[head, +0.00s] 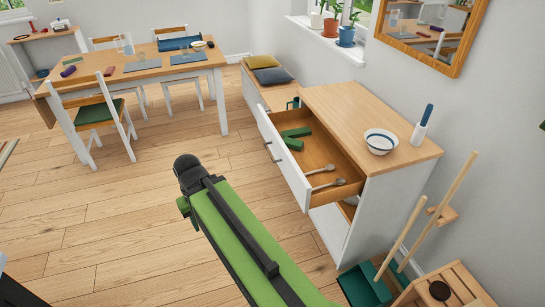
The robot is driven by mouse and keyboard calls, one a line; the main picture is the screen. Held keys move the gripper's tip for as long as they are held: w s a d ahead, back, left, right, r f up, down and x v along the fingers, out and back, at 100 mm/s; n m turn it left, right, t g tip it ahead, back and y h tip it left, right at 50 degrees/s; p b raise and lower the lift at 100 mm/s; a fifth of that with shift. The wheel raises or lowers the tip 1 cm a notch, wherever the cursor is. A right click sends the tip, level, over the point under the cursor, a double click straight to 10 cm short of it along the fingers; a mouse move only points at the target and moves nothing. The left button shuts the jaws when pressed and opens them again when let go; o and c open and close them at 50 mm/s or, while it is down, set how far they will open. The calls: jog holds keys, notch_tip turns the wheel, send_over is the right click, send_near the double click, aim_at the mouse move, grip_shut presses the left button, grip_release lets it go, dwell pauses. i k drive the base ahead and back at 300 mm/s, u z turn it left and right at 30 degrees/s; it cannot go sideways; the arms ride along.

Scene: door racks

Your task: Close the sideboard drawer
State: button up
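The sideboard (385,183) stands against the right wall, white with a wooden top. Its drawer (285,168) is pulled out to the left, with a white front and a wooden inside. Dark handles show on the front. Inside the drawer lie green objects (295,138) and two spoons (330,176). My green and black arm reaches up from the bottom, left of the drawer and apart from it in the picture. No gripper fingers show; only a black joint is seen at the arm's far end.
A striped bowl (381,141) and a blue-handled brush (422,125) stand on the sideboard top. A bench (272,95) with cushions is behind it. A broom and dustpan (363,287) and a wooden crate (460,286) are at lower right. The floor left of the drawer is clear.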

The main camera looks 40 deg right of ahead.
aim_at(320, 149)
jog(key=u, duration=0.4)
jog(key=i, duration=1.4)
jog(key=z, duration=2.2)
jog(key=k, duration=0.8)
jog(key=u, duration=0.05)
jog(key=i, duration=1.25)
jog(key=z, duration=0.05)
